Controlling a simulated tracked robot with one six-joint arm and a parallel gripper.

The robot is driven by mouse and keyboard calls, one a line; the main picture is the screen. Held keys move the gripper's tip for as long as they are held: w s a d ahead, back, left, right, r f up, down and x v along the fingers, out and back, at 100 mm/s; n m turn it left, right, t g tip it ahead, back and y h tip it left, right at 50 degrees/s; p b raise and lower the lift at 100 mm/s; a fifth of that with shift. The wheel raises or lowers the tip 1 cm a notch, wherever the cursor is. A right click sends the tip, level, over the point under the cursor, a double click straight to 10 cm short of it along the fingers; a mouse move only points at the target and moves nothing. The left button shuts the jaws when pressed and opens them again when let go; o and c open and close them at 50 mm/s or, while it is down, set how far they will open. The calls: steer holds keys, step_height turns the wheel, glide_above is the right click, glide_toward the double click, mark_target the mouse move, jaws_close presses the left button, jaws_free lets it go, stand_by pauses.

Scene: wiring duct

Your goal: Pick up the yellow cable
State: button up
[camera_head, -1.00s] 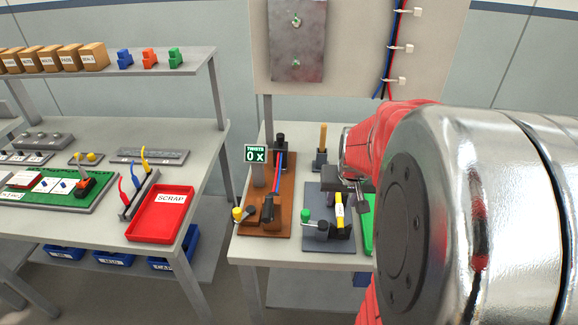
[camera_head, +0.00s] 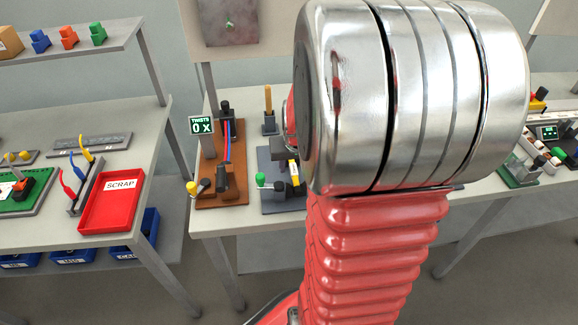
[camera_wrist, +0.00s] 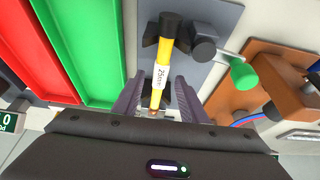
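A yellow cable piece (camera_wrist: 160,75) with a white label and black ends lies in a black clamp on a grey plate (camera_wrist: 207,20) in the wrist view. It also shows in the head view (camera_head: 293,172), partly behind my arm. My gripper (camera_wrist: 158,82) is open, with one finger on each side of the cable's near end. A gap shows between the cable and each finger, so I see no grip on it. Another yellow cable (camera_head: 86,148) stands in a rack with blue and red ones on the left table.
A green tray (camera_wrist: 92,45) and a red tray (camera_wrist: 38,50) lie beside the grey plate. A green-knobbed crank (camera_wrist: 243,73) and a brown twisting fixture (camera_wrist: 262,80) are on its other side. A red scrap tray (camera_head: 110,205) is on the left table.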

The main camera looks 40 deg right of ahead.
steer(key=shift+c, duration=0.4)
jaws_close()
stand_by(0.4)
